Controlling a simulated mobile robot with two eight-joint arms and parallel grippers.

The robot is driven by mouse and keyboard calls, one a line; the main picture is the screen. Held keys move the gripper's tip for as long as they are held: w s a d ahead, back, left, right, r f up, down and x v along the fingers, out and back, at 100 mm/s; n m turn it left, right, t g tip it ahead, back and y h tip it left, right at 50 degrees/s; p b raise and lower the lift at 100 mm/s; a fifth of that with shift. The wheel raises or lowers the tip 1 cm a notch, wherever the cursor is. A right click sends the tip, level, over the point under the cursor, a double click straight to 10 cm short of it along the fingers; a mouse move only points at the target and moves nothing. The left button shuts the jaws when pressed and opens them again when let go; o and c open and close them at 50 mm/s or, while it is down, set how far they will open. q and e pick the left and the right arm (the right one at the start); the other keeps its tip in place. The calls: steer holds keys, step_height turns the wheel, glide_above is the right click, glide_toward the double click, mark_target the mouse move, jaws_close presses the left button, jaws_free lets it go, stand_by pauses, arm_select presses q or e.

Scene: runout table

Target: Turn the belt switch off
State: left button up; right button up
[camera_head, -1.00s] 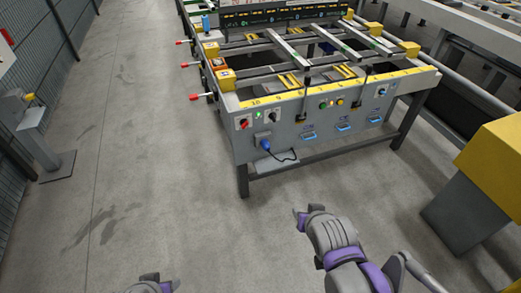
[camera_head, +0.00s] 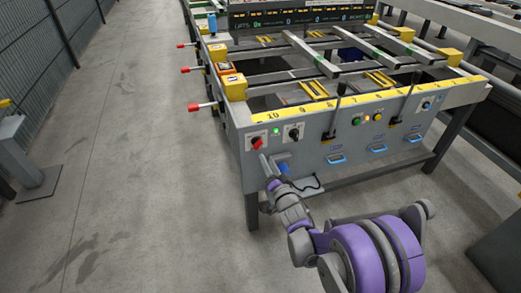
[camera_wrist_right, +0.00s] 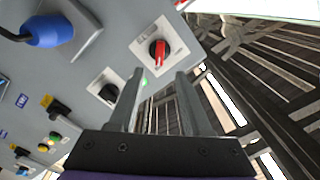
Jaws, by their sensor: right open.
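The grey control panel (camera_head: 350,120) on the table's end carries a red rotary switch (camera_head: 257,143) and a black rotary switch (camera_head: 294,133), each on a white plate. A blue rotary switch (camera_head: 427,105) sits farther right. I cannot read which one is marked for the belt. My right gripper (camera_head: 265,163) is open and empty, just below the red switch. In the right wrist view, the red switch (camera_wrist_right: 159,50) appears beyond the gap between the fingertips (camera_wrist_right: 158,78), apart from them. The black switch (camera_wrist_right: 108,92) is beside one finger. My left gripper is out of view.
A blue plug (camera_wrist_right: 48,30) with a black cable sticks out below the switches. Green (camera_head: 357,121) and yellow (camera_head: 377,117) buttons and blue handles (camera_head: 335,158) are farther right. Red-tipped levers (camera_head: 193,107) project from the table's left side.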

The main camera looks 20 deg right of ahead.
mark_target(260, 146)
steer(key=w+b, duration=0.1)
steer(key=w, duration=0.7)
steer(key=shift+w+a, duration=0.15)
steer(key=shift+w, duration=0.15)
jaws_close()
